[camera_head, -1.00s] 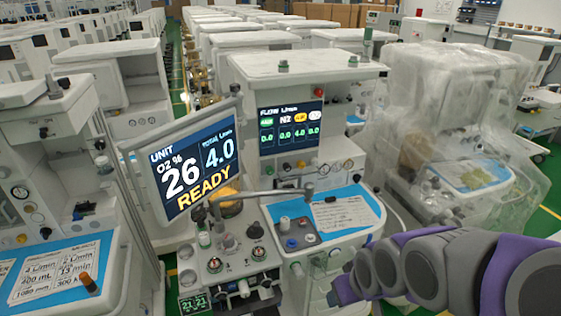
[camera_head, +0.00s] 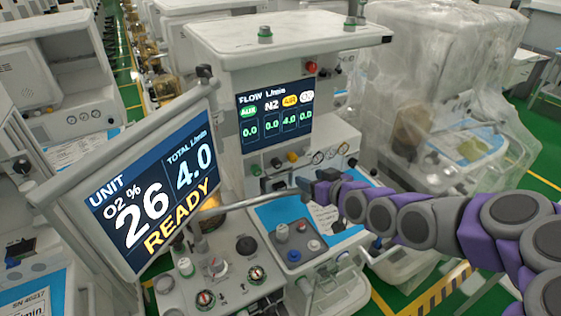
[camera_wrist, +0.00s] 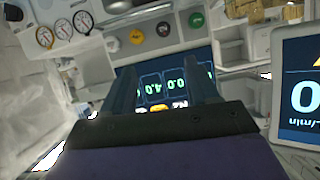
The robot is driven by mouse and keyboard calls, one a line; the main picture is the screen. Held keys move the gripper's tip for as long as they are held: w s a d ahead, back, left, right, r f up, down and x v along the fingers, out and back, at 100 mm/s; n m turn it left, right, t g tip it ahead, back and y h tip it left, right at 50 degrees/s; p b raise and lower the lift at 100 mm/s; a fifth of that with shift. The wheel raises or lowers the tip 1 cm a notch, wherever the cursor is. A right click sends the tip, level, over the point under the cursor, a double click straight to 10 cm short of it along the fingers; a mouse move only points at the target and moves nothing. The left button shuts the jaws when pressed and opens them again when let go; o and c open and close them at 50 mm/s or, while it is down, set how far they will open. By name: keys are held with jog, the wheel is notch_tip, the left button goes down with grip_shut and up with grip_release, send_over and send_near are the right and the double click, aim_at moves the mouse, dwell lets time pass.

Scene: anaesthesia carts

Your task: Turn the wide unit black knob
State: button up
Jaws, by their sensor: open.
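The wide unit carries a FLOW screen (camera_head: 274,118) with a row of small knobs under it. Another black knob (camera_head: 246,245) stands on the lower front panel. I cannot tell which the task names. My gripper (camera_head: 304,184) is in front of the row, just below it in the picture. In the wrist view its fingers (camera_wrist: 162,62) are apart with nothing held between them.
A tilted READY monitor (camera_head: 150,190) stands left of my gripper, with a grey bar (camera_head: 255,200) running beside it. A blue worktop (camera_head: 275,214) lies below. A plastic-wrapped cart (camera_head: 450,110) stands at the right. Small gauges (camera_head: 330,154) sit right of the knob row.

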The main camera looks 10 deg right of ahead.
jog(key=p, duration=0.8)
send_near(278, 165)
jog(key=x, duration=0.7)
jog(key=shift+w+d+f, duration=0.15)
jog(key=shift+d, duration=0.1)
jog(key=shift+w+a+f+b, duration=0.25)
jog(key=shift+w+a+b, duration=0.15)
jog(key=shift+w+a, duration=0.25)
jog(key=shift+d, duration=0.2)
jog(key=shift+d, duration=0.1)
jog(key=shift+c, duration=1.2)
jog(key=c, duration=0.8)
